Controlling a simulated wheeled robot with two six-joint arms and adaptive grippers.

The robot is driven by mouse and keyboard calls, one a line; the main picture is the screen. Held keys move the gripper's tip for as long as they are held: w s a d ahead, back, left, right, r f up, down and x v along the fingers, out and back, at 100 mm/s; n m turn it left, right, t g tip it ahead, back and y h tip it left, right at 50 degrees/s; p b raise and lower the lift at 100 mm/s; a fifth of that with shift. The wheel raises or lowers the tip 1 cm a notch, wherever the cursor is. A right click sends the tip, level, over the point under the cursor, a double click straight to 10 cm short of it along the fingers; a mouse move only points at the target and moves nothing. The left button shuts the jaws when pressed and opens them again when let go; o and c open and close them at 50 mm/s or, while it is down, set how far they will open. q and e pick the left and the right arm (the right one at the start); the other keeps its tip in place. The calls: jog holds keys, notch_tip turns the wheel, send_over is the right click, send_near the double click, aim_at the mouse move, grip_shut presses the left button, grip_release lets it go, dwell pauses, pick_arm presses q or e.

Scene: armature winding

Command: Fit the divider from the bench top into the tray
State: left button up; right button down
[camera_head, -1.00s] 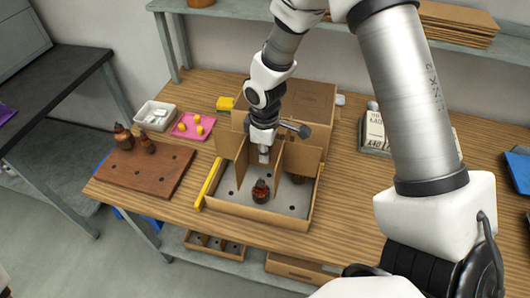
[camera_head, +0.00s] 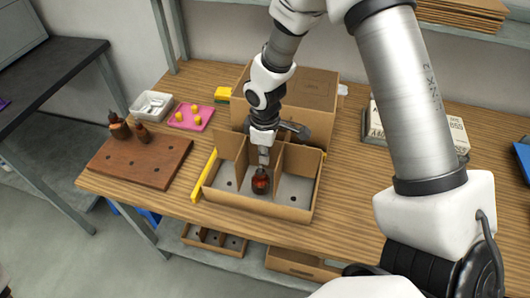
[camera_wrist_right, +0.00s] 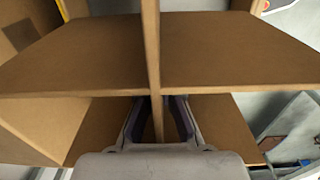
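The brown cardboard divider (camera_head: 298,160), with crossing panels, sits in the open cardboard tray (camera_head: 262,207) on the bench. My right gripper (camera_head: 263,156) points down at the divider's middle. In the right wrist view its fingers (camera_wrist_right: 158,118) stand on both sides of one upright panel, with visible gaps; their tips are partly hidden by the crossing panel (camera_wrist_right: 225,50). A dark red-brown armature (camera_head: 260,181) stands in the tray's front middle, just in front of the gripper. My left gripper is not in view.
A closed cardboard box (camera_head: 290,90) stands right behind the tray. A brown board (camera_head: 140,160) with armatures lies at left, near a pink mat (camera_head: 190,117) and a white bin (camera_head: 151,104). Bench at right front is clear.

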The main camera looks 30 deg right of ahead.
jog(key=shift+f+b, duration=0.45)
jog(key=shift+f, duration=0.6)
jog(key=c, duration=1.2)
grip_release()
jog(key=shift+c, duration=0.2)
notch_tip(320, 180, up, 12)
jog(key=shift+r, duration=0.1)
